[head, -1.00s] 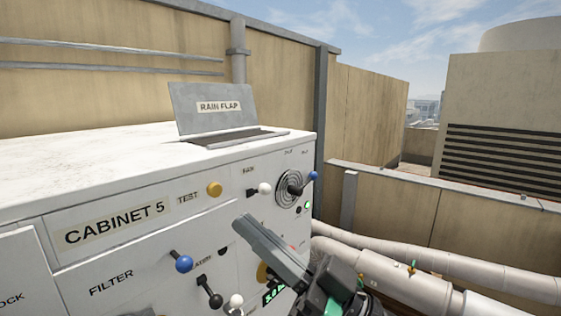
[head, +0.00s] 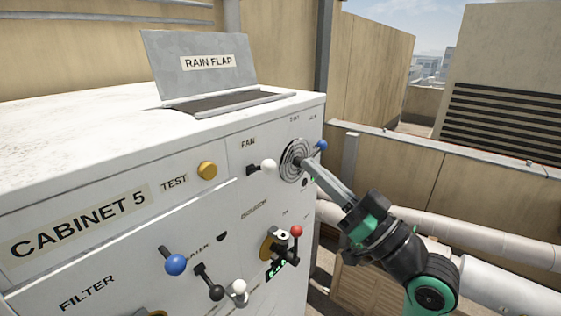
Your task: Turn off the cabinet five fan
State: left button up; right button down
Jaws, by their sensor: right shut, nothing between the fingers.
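Cabinet 5 (head: 110,262) is a white box filling the left and middle of the head view. The FAN label (head: 248,142) is on its front, above a short lever with a white ball (head: 268,166). Right of that lever is a round ringed fan grille (head: 291,163). A blue ball knob (head: 321,146) shows at the grille's right. My right gripper (head: 308,164) is shut and empty, its fingertips in front of the grille's right part, just below and left of the blue ball. I cannot tell whether they touch anything. My left gripper is not in view.
The front also carries a yellow TEST button (head: 207,170), a blue-ball lever (head: 175,264) by FILTER, black and white ball levers lower down, and a red-ball lever (head: 296,231). The open rain flap (head: 205,65) stands on top. Pipes (head: 500,244) run at the right.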

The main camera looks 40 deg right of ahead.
aim_at(261, 168)
jog(key=p+x, duration=0.3)
jog(key=x, duration=0.5)
jog(key=f, duration=0.4)
jog(key=shift+w+a, duration=0.3)
